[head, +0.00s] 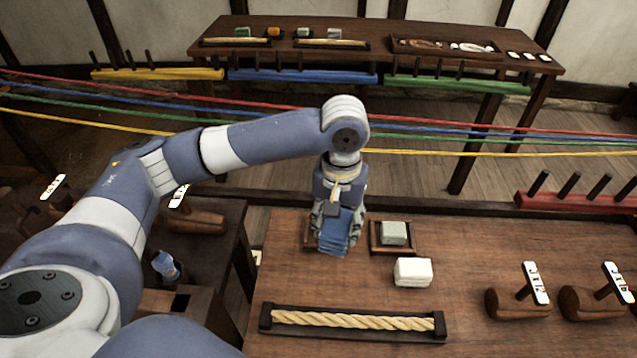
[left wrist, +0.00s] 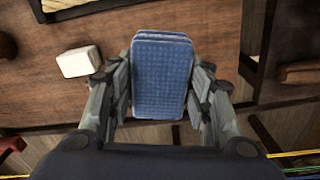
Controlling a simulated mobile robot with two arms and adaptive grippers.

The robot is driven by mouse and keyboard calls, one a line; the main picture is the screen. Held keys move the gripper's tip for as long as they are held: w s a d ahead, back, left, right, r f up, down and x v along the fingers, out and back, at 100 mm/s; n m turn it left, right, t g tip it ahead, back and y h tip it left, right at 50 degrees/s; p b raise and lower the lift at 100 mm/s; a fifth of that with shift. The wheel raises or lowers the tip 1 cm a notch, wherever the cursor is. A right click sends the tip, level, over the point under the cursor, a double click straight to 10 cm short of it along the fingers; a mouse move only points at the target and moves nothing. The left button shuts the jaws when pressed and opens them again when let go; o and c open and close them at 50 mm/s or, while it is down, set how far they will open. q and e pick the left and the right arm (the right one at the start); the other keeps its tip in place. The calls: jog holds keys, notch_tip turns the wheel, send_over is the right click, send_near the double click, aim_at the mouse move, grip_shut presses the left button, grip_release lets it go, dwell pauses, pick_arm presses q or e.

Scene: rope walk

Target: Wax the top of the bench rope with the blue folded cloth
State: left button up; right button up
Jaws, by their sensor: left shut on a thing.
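My left gripper (head: 337,225) is shut on the blue folded cloth (head: 337,238). It holds the cloth over the back left part of the near bench, beside a small wooden tray. In the left wrist view the cloth (left wrist: 163,75) sits between the two fingers (left wrist: 160,95). The bench rope (head: 350,320) is a tan twisted rope lying in a dark wooden holder at the front of the bench, with its top in view. The cloth is behind the rope and apart from it. My right gripper is not in view.
A white folded cloth (head: 413,272) and a tray with a grey-green block (head: 393,233) are right of my gripper. Wooden mallets with tags (head: 518,303) stand at the right. Coloured ropes (head: 500,137) stretch behind the bench. The far table (head: 370,30) holds more ropes and blocks.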

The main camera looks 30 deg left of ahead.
pick_arm(q)
jog(key=w+a+f+n+p, duration=0.2)
jog(key=w+a+n+p, duration=0.15)
jog(key=w, duration=0.55)
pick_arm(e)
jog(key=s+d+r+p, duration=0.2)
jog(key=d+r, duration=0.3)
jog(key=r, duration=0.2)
pick_arm(q)
jog(key=a+f+b, duration=0.1)
jog(key=f, duration=0.2)
jog(key=w+a+f+n+b, duration=0.1)
jog(key=a+f+b, duration=0.1)
jog(key=f, duration=0.1)
jog(key=w+a+f+n+b, duration=0.1)
jog(key=f+b, duration=0.1)
jog(key=f, duration=0.1)
jog(key=shift+w+a+f, duration=0.15)
jog(key=shift+a+f, duration=0.05)
jog(key=shift+f, duration=0.1)
jog(key=shift+f+b, duration=0.5)
jog(key=shift+b, duration=0.15)
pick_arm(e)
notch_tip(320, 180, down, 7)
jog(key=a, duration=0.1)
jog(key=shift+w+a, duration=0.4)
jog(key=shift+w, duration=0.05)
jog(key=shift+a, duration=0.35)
